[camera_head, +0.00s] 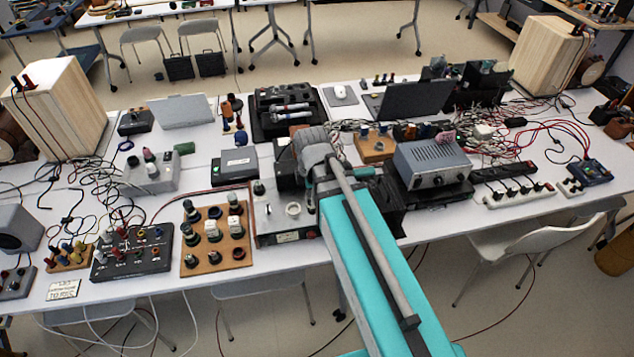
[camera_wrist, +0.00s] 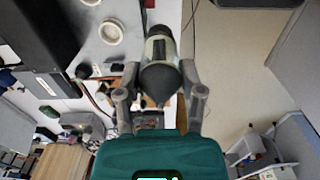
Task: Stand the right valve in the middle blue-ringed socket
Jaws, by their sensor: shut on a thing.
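My gripper (camera_wrist: 160,72) is shut on a valve (camera_wrist: 159,47) with a dark rounded end and a pale band, its fingers on either side. In the head view, my arm hides most of the gripper and the held valve. A grey chassis (camera_head: 272,238) lies just left of my gripper. It bears a pale round socket (camera_head: 293,209) and a dark upright piece (camera_head: 258,188). In the wrist view, a pale ring-shaped socket (camera_wrist: 111,32) lies left of the valve, apart from it. I cannot make out a blue ring on these sockets.
A wooden board (camera_head: 188,268) with several dark sockets and white-topped pieces stands left of the chassis. A grey metal instrument (camera_head: 433,163) stands to the right. A dark tool case (camera_head: 262,103) lies behind. Loose cables cover much of the table, whose front edge is close.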

